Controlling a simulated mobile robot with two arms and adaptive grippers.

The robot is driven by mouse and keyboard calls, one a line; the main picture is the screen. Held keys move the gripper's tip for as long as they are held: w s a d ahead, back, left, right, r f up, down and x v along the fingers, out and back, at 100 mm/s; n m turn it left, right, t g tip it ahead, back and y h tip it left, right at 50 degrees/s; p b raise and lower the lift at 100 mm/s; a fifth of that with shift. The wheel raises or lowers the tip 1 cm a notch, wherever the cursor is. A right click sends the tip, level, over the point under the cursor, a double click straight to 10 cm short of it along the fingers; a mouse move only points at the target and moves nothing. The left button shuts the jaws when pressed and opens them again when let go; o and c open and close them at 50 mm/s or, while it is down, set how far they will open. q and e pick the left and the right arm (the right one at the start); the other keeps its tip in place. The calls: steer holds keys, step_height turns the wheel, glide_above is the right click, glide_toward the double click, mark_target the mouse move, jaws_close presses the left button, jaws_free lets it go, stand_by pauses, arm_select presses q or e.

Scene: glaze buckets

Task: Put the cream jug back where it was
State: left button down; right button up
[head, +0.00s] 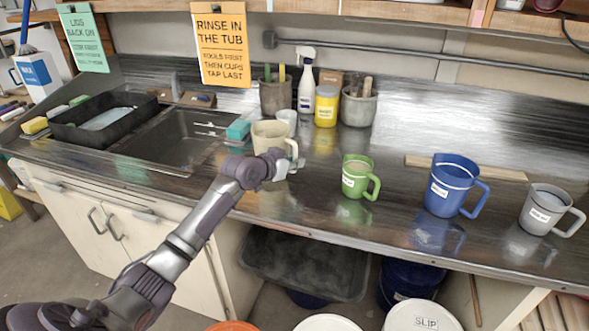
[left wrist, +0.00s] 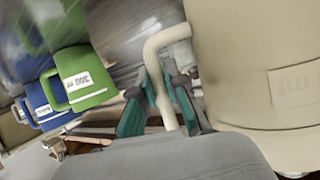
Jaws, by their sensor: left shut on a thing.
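I cannot tell whether the jug's base touches the counter. My right gripper is not in view.
A green jug (head: 354,179), a blue jug (head: 446,188) and a grey jug (head: 541,212) stand to the right on the counter (head: 310,215). A white cup (head: 287,118) is close behind the cream jug. A sink (head: 170,138) lies left. Free counter separates cream and green jugs.

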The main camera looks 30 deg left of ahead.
arm_select(q)
step_height(320, 180, down, 2)
steer(key=shift+f, duration=0.2)
steer(key=shift+f, duration=0.1)
steer(key=c, duration=1.2)
jaws_free()
steer(key=shift+f, duration=0.15)
